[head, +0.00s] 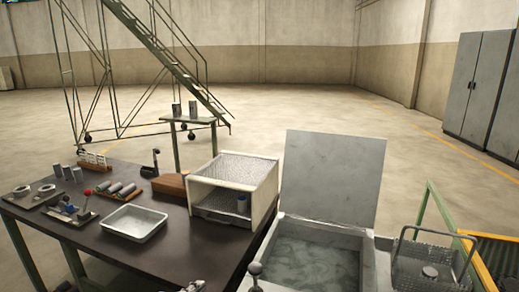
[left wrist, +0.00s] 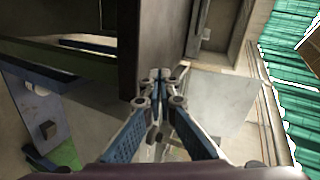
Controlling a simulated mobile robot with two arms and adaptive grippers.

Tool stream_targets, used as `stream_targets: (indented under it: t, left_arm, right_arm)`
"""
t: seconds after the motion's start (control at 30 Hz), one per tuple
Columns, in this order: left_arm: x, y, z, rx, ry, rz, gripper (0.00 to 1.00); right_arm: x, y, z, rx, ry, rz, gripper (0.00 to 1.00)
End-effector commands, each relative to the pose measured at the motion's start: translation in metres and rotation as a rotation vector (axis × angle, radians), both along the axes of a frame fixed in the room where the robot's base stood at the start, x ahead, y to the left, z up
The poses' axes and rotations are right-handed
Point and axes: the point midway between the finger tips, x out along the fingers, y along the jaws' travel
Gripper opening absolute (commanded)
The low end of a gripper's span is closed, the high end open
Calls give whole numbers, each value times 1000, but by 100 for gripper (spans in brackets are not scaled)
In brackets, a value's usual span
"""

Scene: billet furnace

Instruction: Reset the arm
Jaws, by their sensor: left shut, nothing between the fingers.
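My left gripper (head: 193,286) shows only in part at the bottom edge of the head view, near the front edge of the dark table (head: 170,250). In the left wrist view the gripper (left wrist: 158,76) has its fingertips together, with nothing between them. It appears apart from the things on the table. My right gripper is not in view.
An open-fronted furnace box (head: 205,194) holds a grey billet (head: 241,204). An empty metal tray (head: 134,222) lies left of it. A liquid-filled tank (head: 315,262) has its lid (head: 328,178) raised. A wire-handled basket (head: 420,262) stands at right.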

Motion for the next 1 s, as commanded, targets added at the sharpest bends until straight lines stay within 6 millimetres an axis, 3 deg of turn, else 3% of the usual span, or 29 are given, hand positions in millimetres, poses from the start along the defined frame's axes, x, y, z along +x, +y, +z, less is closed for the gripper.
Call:
stream_targets:
  t: [0.23, 0.37, 0.5, 0.7, 1.0]
  left_arm:
    - [-42, -15, -28, -152, 157, 112, 0]
    - [-76, -20, -47, -265, 279, 218, 0]
    - [-136, -17, -73, -430, 469, 416, 0]
    - [-225, 2, -98, -617, 701, 737, 0]
    - [-325, 27, -111, -752, 897, 1108, 0]
  right_arm:
    - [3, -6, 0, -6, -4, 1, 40]
    - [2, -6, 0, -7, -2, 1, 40]
    - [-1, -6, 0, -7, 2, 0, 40]
    - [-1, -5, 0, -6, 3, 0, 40]
    - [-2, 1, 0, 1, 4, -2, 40]
